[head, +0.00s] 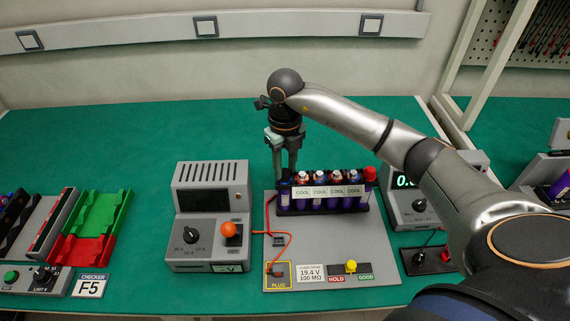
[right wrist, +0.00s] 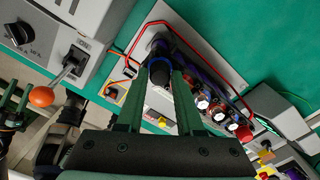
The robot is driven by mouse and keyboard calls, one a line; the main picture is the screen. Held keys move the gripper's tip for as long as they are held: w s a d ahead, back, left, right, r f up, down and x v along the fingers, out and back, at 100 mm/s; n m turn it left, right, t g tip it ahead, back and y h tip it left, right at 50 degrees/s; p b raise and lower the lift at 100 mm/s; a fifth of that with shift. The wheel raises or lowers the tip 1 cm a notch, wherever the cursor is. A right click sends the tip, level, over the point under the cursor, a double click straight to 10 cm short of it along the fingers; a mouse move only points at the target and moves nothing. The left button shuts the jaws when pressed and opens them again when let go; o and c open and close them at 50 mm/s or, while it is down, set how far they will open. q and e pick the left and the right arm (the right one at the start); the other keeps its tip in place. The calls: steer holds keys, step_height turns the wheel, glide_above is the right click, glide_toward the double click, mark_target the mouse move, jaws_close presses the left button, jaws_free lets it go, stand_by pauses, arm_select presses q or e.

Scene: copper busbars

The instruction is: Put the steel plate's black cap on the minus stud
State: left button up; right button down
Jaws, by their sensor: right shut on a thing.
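My right gripper (head: 285,174) points down over the left end of the battery pack on the steel plate (head: 325,237). In the right wrist view its two fingers (right wrist: 166,72) are shut on a dark round piece, which looks like the black cap (right wrist: 160,73). The minus stud is not clearly visible; the fingers and cap cover that end. The pack (head: 326,197) holds several cells labelled COOL, with a red cap (head: 370,174) at its right end. My left gripper is outside the head view; finger-like shapes at the right wrist view's left edge may be it.
A grey tester (head: 211,200) with an orange-knobbed lever (head: 229,229) stands left of the plate. A red wire (head: 270,208) runs along the plate's left side. A meter (head: 405,203) stands at right. Green and red trays (head: 90,225) lie far left. The mat behind the plate is clear.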

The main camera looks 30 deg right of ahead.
steer(key=shift+f, duration=0.15)
stand_by(0.4)
steer(key=shift+c, duration=2.3)
jaws_free()
step_height(320, 180, up, 6)
steer(key=p, duration=0.4)
